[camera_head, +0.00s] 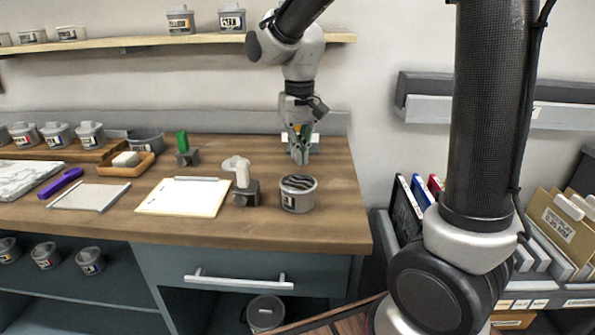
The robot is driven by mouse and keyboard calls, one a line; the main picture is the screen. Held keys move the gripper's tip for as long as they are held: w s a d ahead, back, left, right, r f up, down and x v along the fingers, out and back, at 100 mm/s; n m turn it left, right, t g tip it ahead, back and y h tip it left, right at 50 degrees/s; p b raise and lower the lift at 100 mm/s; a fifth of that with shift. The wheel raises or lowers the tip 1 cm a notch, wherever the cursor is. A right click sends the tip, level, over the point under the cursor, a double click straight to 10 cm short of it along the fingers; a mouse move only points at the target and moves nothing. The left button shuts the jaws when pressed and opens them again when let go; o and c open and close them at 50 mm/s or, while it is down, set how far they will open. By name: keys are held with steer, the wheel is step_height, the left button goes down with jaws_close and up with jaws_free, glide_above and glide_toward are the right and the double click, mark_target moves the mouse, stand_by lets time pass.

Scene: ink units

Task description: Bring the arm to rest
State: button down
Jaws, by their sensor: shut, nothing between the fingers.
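My gripper (300,153) points straight down over the back right part of the wooden worktop (335,220). Its fingers are together and I see nothing held in them. The arm comes down to it from the top of the view. The fingertips are close to the worktop; I cannot tell whether they touch it. A small pale thing with an orange part stands right behind the gripper and is partly hidden by it.
A round grey tin (298,195) stands just in front of my gripper. A shelf (150,41) runs above. A file rack (545,255) stands right.

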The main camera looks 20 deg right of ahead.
steer(key=s+n, duration=0.1)
steer(key=s+d, duration=0.1)
steer(key=shift+s+d+f+n, duration=0.1)
steer(key=shift+s+n, duration=0.3)
steer(key=s+d+r+m+t, duration=0.1)
steer(key=s+d+r+t, duration=0.1)
steer(key=s+d, duration=0.4)
steer(key=s+d+r+t, duration=0.2)
steer(key=s+d+r, duration=0.2)
steer(key=s, duration=0.6)
steer(key=d, duration=0.2)
steer(key=shift+s+d+r+m, duration=0.15)
steer(key=shift+s+d+m, duration=0.2)
steer(key=shift+m, duration=0.05)
